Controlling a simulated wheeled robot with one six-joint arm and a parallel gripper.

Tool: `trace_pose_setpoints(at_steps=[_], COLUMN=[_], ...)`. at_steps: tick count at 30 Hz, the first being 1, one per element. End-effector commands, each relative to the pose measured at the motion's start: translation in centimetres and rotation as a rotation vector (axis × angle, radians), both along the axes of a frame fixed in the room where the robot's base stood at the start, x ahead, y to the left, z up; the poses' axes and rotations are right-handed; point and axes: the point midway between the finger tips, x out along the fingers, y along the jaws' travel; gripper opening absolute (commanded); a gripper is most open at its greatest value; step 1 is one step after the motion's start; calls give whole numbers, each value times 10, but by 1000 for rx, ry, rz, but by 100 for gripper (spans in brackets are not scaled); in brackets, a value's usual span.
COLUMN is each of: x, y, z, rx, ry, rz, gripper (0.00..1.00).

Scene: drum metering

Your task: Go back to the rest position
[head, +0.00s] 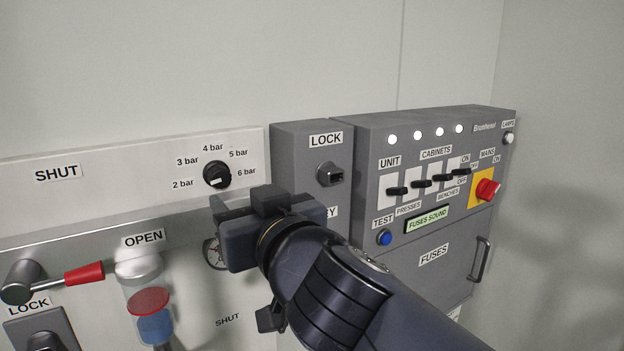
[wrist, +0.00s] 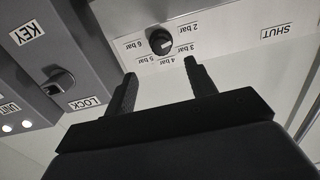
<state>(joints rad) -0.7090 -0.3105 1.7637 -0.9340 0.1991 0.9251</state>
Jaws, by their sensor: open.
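My gripper (head: 232,207) is in the middle of the head view, just below the black pressure knob (head: 217,175) on the white panel. In the wrist view its two dark fingers (wrist: 158,92) stand apart with nothing between them. The knob (wrist: 160,42) shows beyond the fingertips, and I see a gap between it and the fingers. The knob is ringed by labels from 2 bar to 6 bar. My arm covers the lower middle of the head view and hides part of the wall equipment behind it.
Right of the knob is a grey box with a lock (head: 330,173), then a fuse cabinet (head: 433,253) with black switches and a red mains switch (head: 487,190). At left, a red-handled lever (head: 84,274) sticks out near a sight glass (head: 152,310). The wall above is bare.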

Motion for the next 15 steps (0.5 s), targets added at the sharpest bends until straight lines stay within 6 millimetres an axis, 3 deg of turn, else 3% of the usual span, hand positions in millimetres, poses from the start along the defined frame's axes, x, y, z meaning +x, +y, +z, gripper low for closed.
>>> trace_pose_setpoints(at_steps=[15], x=[52], y=[32], z=[0], rx=[0], ry=[-1], rz=[0], gripper=[53])
